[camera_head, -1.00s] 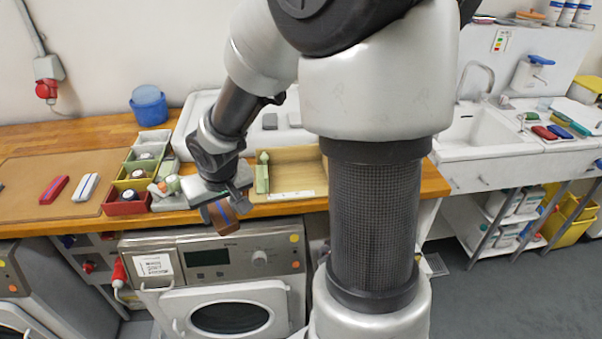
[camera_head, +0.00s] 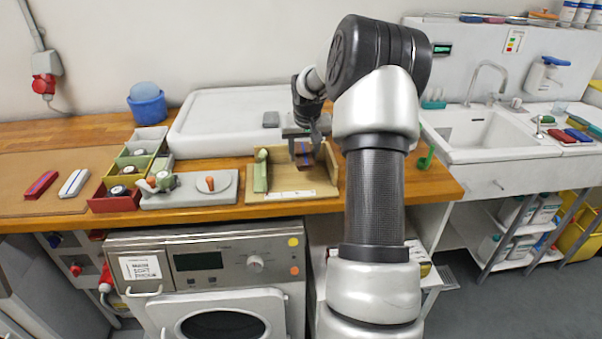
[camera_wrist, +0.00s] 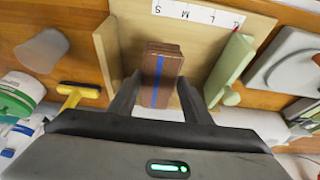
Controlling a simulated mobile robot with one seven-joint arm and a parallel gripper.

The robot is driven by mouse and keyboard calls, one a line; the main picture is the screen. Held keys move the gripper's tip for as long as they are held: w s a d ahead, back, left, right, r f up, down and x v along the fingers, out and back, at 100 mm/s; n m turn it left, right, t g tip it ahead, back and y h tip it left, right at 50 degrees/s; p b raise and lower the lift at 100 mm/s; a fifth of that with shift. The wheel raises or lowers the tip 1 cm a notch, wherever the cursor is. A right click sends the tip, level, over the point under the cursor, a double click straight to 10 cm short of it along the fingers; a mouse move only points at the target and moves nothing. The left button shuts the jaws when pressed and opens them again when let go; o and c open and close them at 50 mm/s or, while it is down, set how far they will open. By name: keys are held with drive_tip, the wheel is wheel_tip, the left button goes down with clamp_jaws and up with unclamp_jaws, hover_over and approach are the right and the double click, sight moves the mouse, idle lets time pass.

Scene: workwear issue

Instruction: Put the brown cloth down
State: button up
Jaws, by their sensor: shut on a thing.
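The brown cloth (camera_wrist: 161,75) is a folded brown block with a blue stripe. In the wrist view it sits between the two fingers of my gripper (camera_wrist: 160,100), which is shut on it. In the head view my gripper (camera_head: 304,148) points down over the wooden tray (camera_head: 283,197), with the brown cloth (camera_head: 304,163) below it at the tray's right part. I cannot tell whether the cloth touches the tray floor.
The tray's front edge has a size strip (camera_wrist: 197,12) with letters. Left of the tray are a grey board with knobs (camera_head: 190,188) and several coloured bins (camera_head: 115,199). A green item (camera_head: 426,157) lies to the right. The tray's middle is bare.

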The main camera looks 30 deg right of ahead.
sight(303, 178)
drive_tip(key=shift+f, duration=2.95)
drive_tip(key=shift+f+b, duration=0.2)
drive_tip(key=shift+b, duration=0.1)
drive_tip(key=o, duration=1)
drive_tip(key=shift+o, duration=0.2)
drive_tip(key=shift+r, duration=0.5)
drive_tip(key=p+v, duration=0.1)
drive_tip(key=v, duration=1)
drive_tip(key=shift+s+a+r, duration=0.1)
drive_tip(key=shift+s+r, duration=0.05)
drive_tip(key=shift+s, duration=0.1)
